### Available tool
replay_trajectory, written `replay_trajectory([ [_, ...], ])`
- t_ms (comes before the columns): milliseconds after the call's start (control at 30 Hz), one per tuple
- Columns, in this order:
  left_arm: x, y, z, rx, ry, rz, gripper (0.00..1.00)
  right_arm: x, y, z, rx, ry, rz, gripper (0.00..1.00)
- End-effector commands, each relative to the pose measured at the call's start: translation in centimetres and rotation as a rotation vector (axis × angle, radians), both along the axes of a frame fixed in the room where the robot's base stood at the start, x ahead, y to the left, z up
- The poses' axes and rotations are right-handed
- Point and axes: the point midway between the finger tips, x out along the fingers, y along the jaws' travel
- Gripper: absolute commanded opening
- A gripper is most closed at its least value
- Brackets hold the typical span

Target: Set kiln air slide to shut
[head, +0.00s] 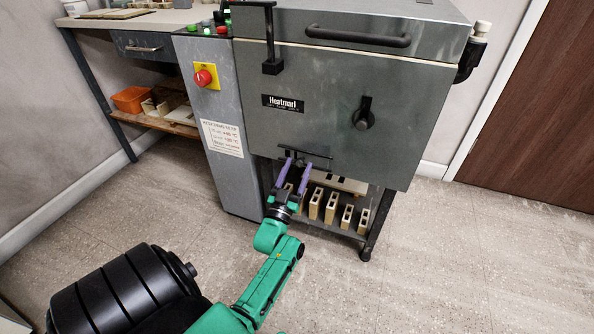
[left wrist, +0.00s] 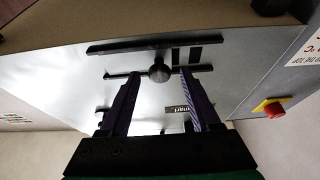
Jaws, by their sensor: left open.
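The kiln (head: 330,110) is a grey box labelled Heatmarl. Its air slide is low on the front face, with dark rails (head: 315,155) and a round dark knob; in the left wrist view the knob (left wrist: 159,72) sits between two dark horizontal rails. My left gripper (head: 298,167) is open, its purple fingers pointing at the slide. In the left wrist view the fingers of my left gripper (left wrist: 160,80) stand on either side of the knob, with gaps visible. I cannot tell the exact depth. My right gripper is not in view.
A dark rotary handle (head: 364,114) is on the kiln front, right of the slide. A control column with a red knob (head: 203,77) stands at left. Several bricks (head: 330,208) stand on the shelf below. An orange bin (head: 131,99) is under the bench. The floor at right is clear.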

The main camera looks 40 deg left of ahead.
Motion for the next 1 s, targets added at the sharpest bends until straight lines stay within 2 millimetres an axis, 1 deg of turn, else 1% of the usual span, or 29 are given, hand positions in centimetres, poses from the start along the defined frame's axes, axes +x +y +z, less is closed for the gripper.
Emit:
replay_trajectory([
  [33,-0.02,-0.01,-0.01,0.000,0.000,0.000,0.64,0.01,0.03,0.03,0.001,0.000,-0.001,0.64],
  [67,-0.01,-0.02,-0.01,0.000,0.000,0.000,0.52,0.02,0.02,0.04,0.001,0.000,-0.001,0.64],
  [100,-0.02,-0.02,-0.02,0.000,0.000,0.000,0.37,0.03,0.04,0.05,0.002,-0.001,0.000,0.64],
  [167,-0.03,-0.02,-0.02,0.000,0.000,0.000,0.14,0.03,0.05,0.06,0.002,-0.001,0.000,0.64],
  [200,-0.04,-0.02,-0.03,0.000,0.000,0.000,0.00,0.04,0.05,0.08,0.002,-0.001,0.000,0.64],
  [1000,-0.07,-0.04,-0.13,0.000,0.002,-0.001,0.00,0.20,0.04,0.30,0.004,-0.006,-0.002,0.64],
])
